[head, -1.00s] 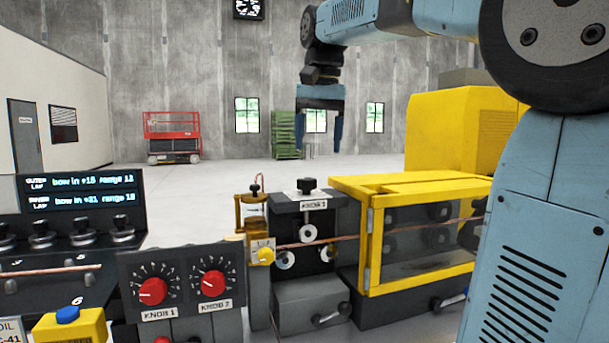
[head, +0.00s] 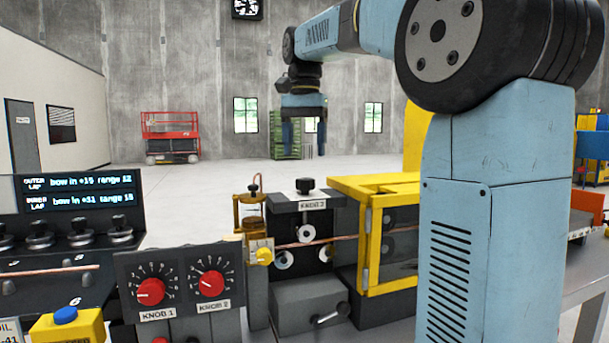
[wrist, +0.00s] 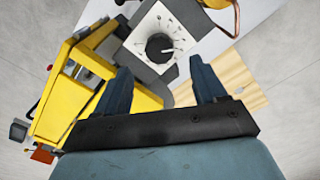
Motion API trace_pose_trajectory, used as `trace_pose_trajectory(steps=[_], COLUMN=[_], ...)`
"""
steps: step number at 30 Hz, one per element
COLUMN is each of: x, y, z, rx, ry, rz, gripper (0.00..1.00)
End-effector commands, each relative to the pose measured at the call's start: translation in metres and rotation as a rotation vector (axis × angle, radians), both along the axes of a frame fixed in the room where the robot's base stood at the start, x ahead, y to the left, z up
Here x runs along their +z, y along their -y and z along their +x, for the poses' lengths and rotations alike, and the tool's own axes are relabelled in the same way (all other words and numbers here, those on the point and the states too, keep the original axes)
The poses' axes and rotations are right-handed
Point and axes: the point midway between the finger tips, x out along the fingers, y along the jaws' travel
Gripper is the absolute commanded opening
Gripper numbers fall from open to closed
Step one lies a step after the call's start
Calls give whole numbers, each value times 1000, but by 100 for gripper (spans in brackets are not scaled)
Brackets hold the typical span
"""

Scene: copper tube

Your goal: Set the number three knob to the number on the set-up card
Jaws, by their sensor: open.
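The number three knob (head: 306,185) is black and sits upright on top of a dark grey unit, above a white label reading KNOB 3. In the wrist view the knob (wrist: 160,46) shows from above on a white dial plate with marks around it; its setting is too small to read. My gripper (head: 304,147) is open and empty, pointing down, and appears above the unit in the head view. In the wrist view my gripper (wrist: 162,75) has its fingers apart, with the knob showing just beyond the gap between the tips. I cannot make out a set-up card.
A yellow guard frame (head: 345,250) stands right of the knob unit. A panel with red knob 1 (head: 150,291) and red knob 2 (head: 211,284) stands left. A glass oiler (head: 252,210) rises beside the unit. A wooden board (wrist: 232,78) shows in the wrist view.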

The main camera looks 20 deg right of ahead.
Motion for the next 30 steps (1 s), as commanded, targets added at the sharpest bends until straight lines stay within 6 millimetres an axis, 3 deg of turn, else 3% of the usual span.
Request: trace_pose_trajectory(steps=[6,12,25,30], x=[-38,-61,-70,-70], y=[0,0,0,0], z=[-1,-1,0,0], rx=[1,0,0,0], ry=[-2,-1,0,0], rz=[0,0,0,0], gripper=[71,71,71,56])
